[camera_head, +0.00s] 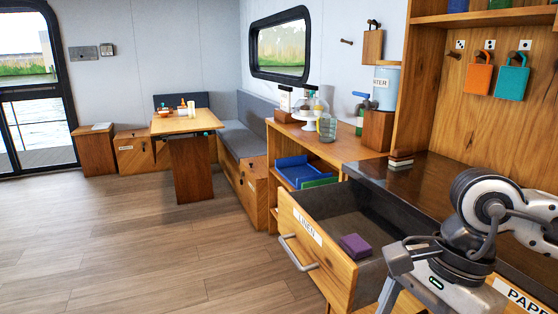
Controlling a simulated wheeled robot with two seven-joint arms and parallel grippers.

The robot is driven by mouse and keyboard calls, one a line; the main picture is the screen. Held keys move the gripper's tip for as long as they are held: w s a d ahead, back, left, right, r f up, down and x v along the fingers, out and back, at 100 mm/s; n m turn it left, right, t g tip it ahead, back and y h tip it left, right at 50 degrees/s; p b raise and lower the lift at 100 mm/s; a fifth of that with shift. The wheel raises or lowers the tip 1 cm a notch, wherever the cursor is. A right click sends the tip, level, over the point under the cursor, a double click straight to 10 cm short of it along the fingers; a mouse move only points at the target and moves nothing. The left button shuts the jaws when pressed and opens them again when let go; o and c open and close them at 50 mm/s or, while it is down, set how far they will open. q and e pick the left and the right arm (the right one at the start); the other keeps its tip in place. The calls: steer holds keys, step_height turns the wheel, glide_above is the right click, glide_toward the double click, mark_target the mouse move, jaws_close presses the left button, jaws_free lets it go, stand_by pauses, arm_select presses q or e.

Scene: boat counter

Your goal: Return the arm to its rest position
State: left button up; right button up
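My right arm comes in at the lower right. Its gripper (395,283) is beside the right side of an open drawer (311,229), low in the picture. The fingertips are cut off or hidden, so I cannot tell whether it is open or shut. The drawer is labelled LINEN, has a metal handle and is pulled well out. A purple folded piece (355,245) lies inside it, to the left of my gripper and apart from it. My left gripper is not in view.
A dark countertop (425,185) lies behind my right arm, with a small stacked block (400,161) on it. Orange (478,74) and teal (512,76) boards hang above. Shelves with blue trays (300,172) stand beyond the drawer. The wooden floor at left is clear.

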steer(key=s+a+r+m+g+y, duration=0.2)
steer(key=s+a+m+g+y, duration=0.15)
steer(key=a+y, duration=0.4)
steer(key=s+a+r+m+g+y, duration=0.2)
steer(key=s+a+y, duration=0.25)
steer(key=a, duration=0.65)
steer(key=w+a+r+m+t+y, duration=0.1)
steer(key=w+r+m+t+y, duration=0.35)
steer(key=m+y, duration=0.35)
steer(key=w+d+f+m+t+h, duration=0.35)
steer(key=m+t, duration=0.35)
steer(key=m, duration=0.4)
steer(key=w+d+f+m+t+h, duration=0.25)
steer(key=f+m+t+h, duration=0.3)
steer(key=m, duration=0.55)
steer(key=w+d+f+m+t+h, duration=0.35)
steer(key=m+t, duration=0.35)
steer(key=m, duration=0.4)
steer(key=s+d+f+m+g+h, duration=0.3)
steer(key=s+f+m, duration=0.2)
steer(key=f, duration=0.4)
steer(key=s+d+f+m+g+h, duration=0.3)
steer(key=s+f+m, duration=0.2)
steer(key=f, duration=0.5)
steer(key=shift+s+f+p, duration=0.25)
steer(key=shift+s+p, duration=0.15)
steer(key=shift+s, duration=0.15)
steer(key=shift+d, duration=0.1)
